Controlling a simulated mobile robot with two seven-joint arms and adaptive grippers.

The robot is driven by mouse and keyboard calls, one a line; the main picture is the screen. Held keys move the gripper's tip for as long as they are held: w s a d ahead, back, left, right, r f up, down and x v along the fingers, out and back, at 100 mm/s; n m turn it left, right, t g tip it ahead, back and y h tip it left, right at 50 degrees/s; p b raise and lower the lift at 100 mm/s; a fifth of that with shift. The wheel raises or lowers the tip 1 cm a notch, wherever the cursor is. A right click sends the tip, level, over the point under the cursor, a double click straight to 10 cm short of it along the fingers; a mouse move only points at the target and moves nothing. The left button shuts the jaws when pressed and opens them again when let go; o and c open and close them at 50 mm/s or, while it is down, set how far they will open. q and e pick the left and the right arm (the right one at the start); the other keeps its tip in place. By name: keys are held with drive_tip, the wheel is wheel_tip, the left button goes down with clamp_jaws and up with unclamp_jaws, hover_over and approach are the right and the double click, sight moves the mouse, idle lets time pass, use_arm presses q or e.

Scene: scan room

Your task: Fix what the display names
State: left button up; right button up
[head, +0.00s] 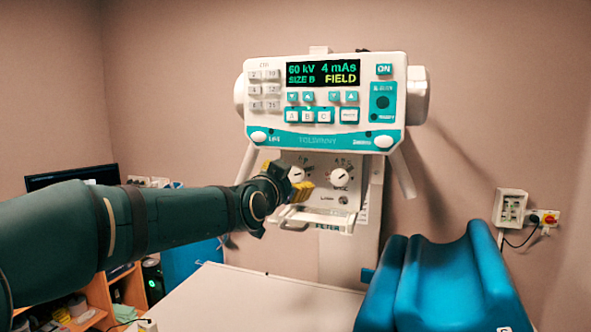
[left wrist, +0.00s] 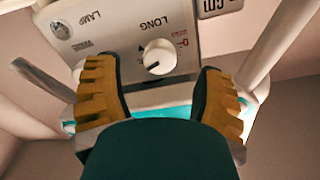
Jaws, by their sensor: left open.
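The display (head: 321,74) on the white and teal console reads "60 kV 4 mAs", "SIZE B" and, in yellow, "FIELD". Below it is a pale panel (head: 323,198) with two white knobs. The left knob (head: 296,174) is right by my left gripper (head: 287,179), which partly hides that side of the panel. The right knob (head: 339,175) is clear. In the left wrist view, a white knob (left wrist: 160,57) labelled "LONG" lies between and just beyond the open yellow-padded fingers of my left gripper (left wrist: 158,88). I see no finger touching it. My right gripper is out of view.
A handle bar (head: 312,220) juts out under the panel. A white table top (head: 250,298) is in front, with a blue curved cushion (head: 443,285) at right. Shelves and a monitor (head: 72,178) are behind my left arm. A wall socket box (head: 510,208) is at right.

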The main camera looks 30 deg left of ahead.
sight(294, 176)
use_arm(q)
drive_tip(key=shift+w+a+p, duration=0.2)
drive_tip(key=shift+w+p, duration=0.2)
drive_tip(key=shift+w, duration=0.7)
drive_tip(key=shift+w+a+p, duration=0.2)
drive_tip(key=shift+w+p, duration=0.15)
drive_tip(key=shift+w, duration=0.7)
drive_tip(key=shift+c, duration=0.2)
clamp_jaws()
